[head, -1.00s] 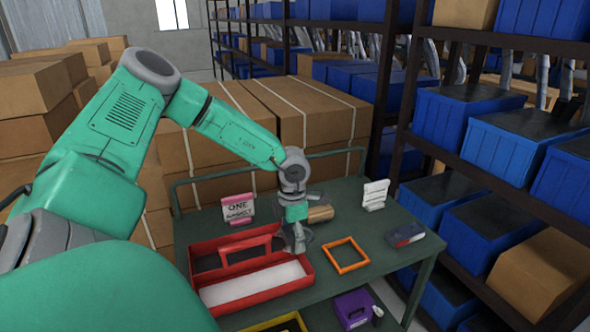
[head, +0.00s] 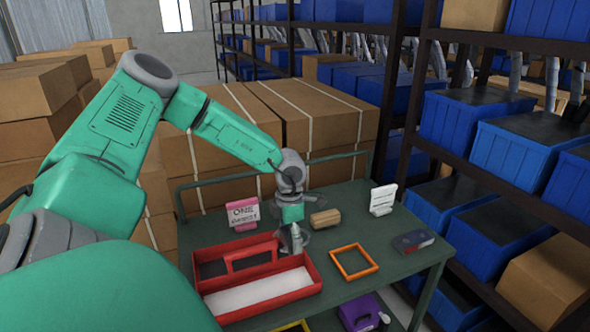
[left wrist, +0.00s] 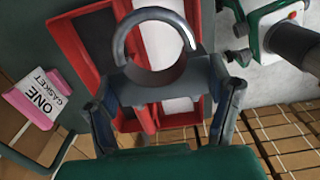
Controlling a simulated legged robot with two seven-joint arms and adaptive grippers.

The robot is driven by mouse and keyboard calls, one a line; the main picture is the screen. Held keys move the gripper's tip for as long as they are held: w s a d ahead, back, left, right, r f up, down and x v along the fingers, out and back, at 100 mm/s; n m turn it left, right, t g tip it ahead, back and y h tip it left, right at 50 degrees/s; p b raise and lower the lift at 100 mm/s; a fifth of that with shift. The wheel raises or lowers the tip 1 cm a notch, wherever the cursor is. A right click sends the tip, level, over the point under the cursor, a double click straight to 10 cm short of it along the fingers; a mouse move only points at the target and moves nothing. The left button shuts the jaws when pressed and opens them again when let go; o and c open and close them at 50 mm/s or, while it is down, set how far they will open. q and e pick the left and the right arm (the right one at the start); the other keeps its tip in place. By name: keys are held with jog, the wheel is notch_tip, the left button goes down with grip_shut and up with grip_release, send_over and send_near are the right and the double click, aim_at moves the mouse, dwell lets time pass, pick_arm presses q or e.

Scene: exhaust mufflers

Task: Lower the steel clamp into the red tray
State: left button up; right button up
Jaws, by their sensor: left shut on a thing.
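The red tray (head: 312,272) lies on the green table, with a dark-lined and a white-lined compartment and a red handle between them. My left gripper (head: 293,243) is at the tray's right end, pointing down. In the left wrist view, my left gripper (left wrist: 163,92) is shut on the steel clamp (left wrist: 120,43), an open C-shaped grey ring on a block. The clamp appears in front of the tray (left wrist: 72,40), overlapping the handle and compartments. Its height above the tray is hard to tell. My right gripper is not in view.
An orange square frame (head: 372,268), a wooden block (head: 325,218), a dark boxed item (head: 412,240) and a white card stand (head: 383,200) are on the table right of the tray. A pink sign (head: 243,214) stands behind it. A purple box (head: 358,312) is lower down.

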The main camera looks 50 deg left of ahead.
pick_arm(q)
jog(key=shift+a+f, duration=0.25)
jog(key=shift+a, duration=0.4)
jog(key=shift+d, duration=0.65)
jog(key=shift+d+f+b, duration=0.3)
jog(key=shift+d+b, duration=0.1)
jog(key=shift+b, duration=0.1)
jog(key=shift+f, duration=0.25)
jog(key=shift+a+f+b, duration=0.15)
jog(key=shift+f+b, duration=0.05)
jog(key=shift+b, duration=0.1)
jog(key=shift+a+f+b, duration=0.2)
jog(key=shift+f+b, duration=0.5)
jog(key=shift+f, duration=0.45)
jog(key=shift+a+f+b, duration=0.2)
jog(key=shift+f+b, duration=0.5)
jog(key=shift+f, duration=0.45)
jog(key=shift+a+f+b, duration=0.2)
jog(key=shift+f+b, duration=0.5)
jog(key=shift+f, duration=0.45)
jog(key=shift+d+f+b, duration=0.15)
jog(key=shift+f+b, duration=0.15)
jog(key=shift+d+f, duration=0.2)
jog(key=shift+d, duration=0.1)
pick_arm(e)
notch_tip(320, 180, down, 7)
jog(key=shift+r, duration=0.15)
